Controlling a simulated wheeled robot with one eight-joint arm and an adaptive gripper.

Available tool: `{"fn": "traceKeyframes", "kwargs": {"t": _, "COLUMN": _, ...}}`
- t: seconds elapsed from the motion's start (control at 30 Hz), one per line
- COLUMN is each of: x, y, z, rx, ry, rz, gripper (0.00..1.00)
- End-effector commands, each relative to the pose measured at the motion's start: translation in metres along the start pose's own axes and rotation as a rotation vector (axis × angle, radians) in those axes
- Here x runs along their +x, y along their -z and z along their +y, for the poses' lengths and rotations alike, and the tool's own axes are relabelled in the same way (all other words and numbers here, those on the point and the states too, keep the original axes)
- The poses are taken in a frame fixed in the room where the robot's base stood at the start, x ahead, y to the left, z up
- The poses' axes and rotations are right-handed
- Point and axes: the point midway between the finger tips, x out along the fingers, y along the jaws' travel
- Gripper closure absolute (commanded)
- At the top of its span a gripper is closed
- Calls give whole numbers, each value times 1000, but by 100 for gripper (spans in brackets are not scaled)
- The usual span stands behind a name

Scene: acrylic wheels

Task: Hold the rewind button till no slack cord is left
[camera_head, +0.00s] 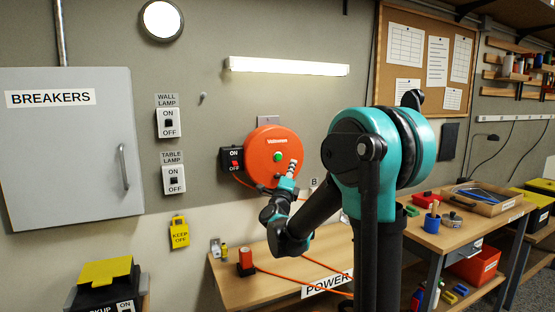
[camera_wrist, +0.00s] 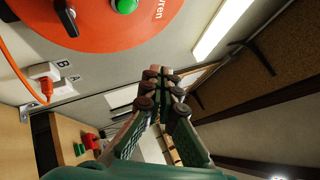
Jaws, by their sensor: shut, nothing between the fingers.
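The round orange cord reel (camera_head: 262,140) is mounted on the wall with a green button (camera_head: 278,157) at its middle. In the wrist view the reel (camera_wrist: 110,30) fills the top left and its green button (camera_wrist: 125,5) is cut by the top edge. My gripper (camera_head: 293,165) is shut and empty, just right of the button in the head view. In the wrist view its fingertips (camera_wrist: 165,78) are together, apart from the button. Orange cord (camera_head: 285,274) lies along the bench below, partly hidden by my arm. Cord also leaves the reel's lower left side.
A black switch box (camera_head: 232,160) sits left of the reel. An orange plug (camera_wrist: 45,92) shows at a wall socket marked B. The wooden bench (camera_head: 225,285) bears a red block (camera_head: 245,262) and a POWER label (camera_head: 328,284). A grey breaker cabinet (camera_head: 70,150) hangs at far left.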

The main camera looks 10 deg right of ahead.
Motion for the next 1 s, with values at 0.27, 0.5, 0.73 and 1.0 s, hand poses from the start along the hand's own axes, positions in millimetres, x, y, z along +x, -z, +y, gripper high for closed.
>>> {"fn": "traceKeyframes", "kwargs": {"t": 0.27, "x": 10, "y": -8, "z": 8, "rx": -1, "ry": -1, "rz": -1, "gripper": 100}}
{"fn": "traceKeyframes", "kwargs": {"t": 0.5, "x": 33, "y": -24, "z": 24, "rx": -1, "ry": -1, "rz": -1, "gripper": 100}}
{"fn": "traceKeyframes", "kwargs": {"t": 0.73, "x": 51, "y": -38, "z": 38, "rx": -1, "ry": -1, "rz": -1, "gripper": 100}}
{"fn": "traceKeyframes", "kwargs": {"t": 1.0, "x": 61, "y": -45, "z": 45, "rx": -1, "ry": -1, "rz": -1, "gripper": 100}}
